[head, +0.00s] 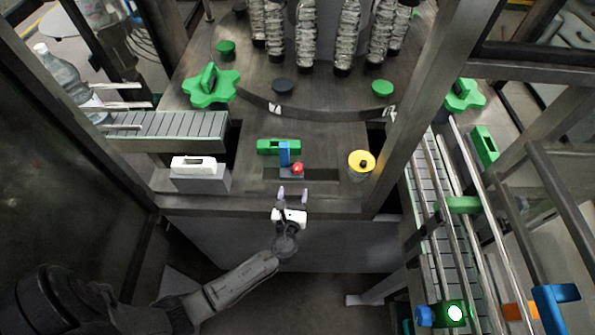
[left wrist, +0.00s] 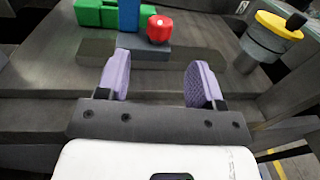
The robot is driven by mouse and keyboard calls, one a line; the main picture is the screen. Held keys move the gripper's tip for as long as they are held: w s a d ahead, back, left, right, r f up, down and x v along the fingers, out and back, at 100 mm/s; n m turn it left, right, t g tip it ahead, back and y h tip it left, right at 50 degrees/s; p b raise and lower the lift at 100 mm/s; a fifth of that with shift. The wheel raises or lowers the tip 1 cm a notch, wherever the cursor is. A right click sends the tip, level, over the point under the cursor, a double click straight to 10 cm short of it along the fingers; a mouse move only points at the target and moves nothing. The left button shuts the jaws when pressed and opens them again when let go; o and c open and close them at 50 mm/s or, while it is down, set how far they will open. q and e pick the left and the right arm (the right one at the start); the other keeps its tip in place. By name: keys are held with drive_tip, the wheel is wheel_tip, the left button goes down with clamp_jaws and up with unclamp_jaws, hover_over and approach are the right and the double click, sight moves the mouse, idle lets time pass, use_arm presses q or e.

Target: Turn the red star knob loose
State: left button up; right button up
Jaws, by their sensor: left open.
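The red star knob (head: 298,168) sits on a small grey block on the machine deck, just right of an upright blue piece (head: 284,153). In the left wrist view the red knob (left wrist: 160,28) shows ahead of the fingers, above the gap between them. My left gripper (head: 293,193) is open and empty, with its purple fingertips a short way in front of the knob and apart from it. The left wrist view shows the same open fingers (left wrist: 158,82) spread wide. My right gripper is not in view.
A green block (head: 268,147) stands behind the blue piece. A yellow-topped cylinder (head: 361,165) stands to the right, and a white box-like part (head: 193,165) to the left. Dark frame posts flank the deck. The deck's front strip is clear.

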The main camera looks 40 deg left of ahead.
sight(297, 172)
use_arm(q)
drive_tip(key=x, duration=0.8)
drive_tip(key=shift+w, duration=0.1)
drive_tip(key=c, duration=0.9)
